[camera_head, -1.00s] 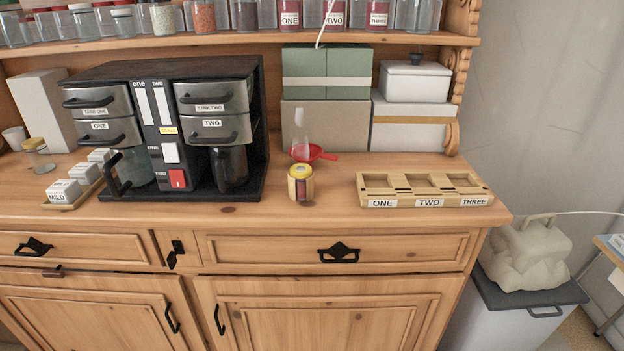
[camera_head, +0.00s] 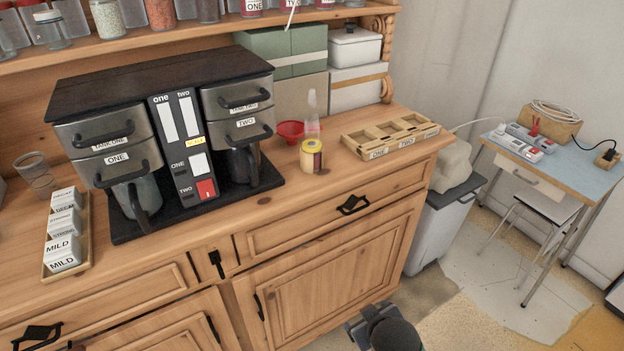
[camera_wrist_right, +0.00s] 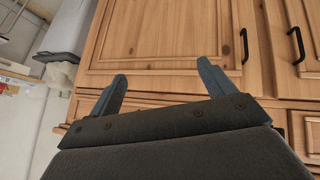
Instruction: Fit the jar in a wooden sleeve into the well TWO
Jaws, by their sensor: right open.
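The jar in its sleeve (camera_head: 311,158) stands upright on the dresser top, with a yellow lid and a tan and dark red side. To its right is the wooden holder (camera_head: 352,147) with three square wells labelled ONE, TWO and THREE. Well TWO (camera_head: 391,136) is the middle one and looks empty. My right gripper (camera_wrist_right: 162,75) is open and empty in the right wrist view, facing the cabinet doors. In the head view my right arm shows at the bottom, low in front of the dresser and well away from the jar. My left gripper is out of view.
A dark coffee machine (camera_head: 160,80) stands left of the jar. A red funnel (camera_head: 290,130) and a clear upright piece are just behind the jar. Boxes (camera_head: 356,88) stand behind the holder. The dresser top in front of the jar is clear.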

